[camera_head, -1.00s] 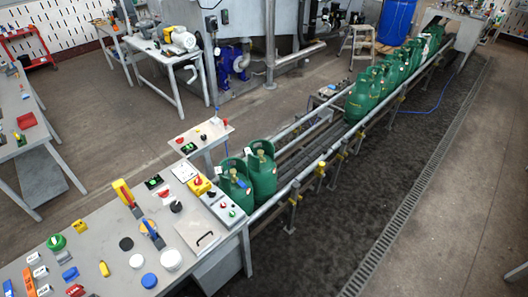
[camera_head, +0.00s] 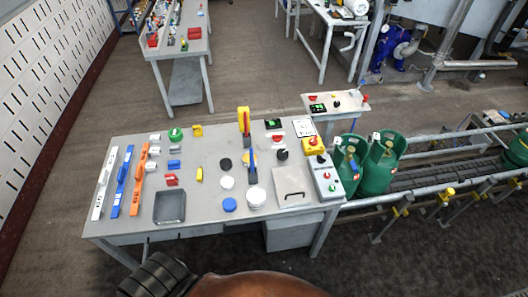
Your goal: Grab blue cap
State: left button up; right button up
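The blue cap (camera_head: 229,204) is a small round blue disc lying on the grey worktable (camera_head: 130,215) near its front edge. A white cap (camera_head: 227,183) lies just behind it. A larger white round container (camera_head: 255,197) stands to its right. A black round cap (camera_head: 225,163) lies farther back. Neither of my grippers can be made out. A dark ribbed part and a brown rounded shape show at the bottom edge, in front of the table.
A grey tray (camera_head: 170,207) sits left of the cap. Several coloured tools and blocks cover the table. A handled metal plate (camera_head: 291,187) and a control box (camera_head: 326,177) are at the right. Green gas cylinders (camera_head: 379,165) stand on the conveyor beyond.

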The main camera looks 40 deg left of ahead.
aim_at(229, 206)
jog(key=z, duration=0.05)
jog(key=k, duration=0.5)
jog(key=u, duration=0.7)
jog(key=i, duration=0.45)
jog(key=u, duration=0.85)
jog(key=k, duration=0.5)
jog(key=u, duration=1.8)
jog(key=i, duration=1.5)
jog(key=z, duration=2.4)
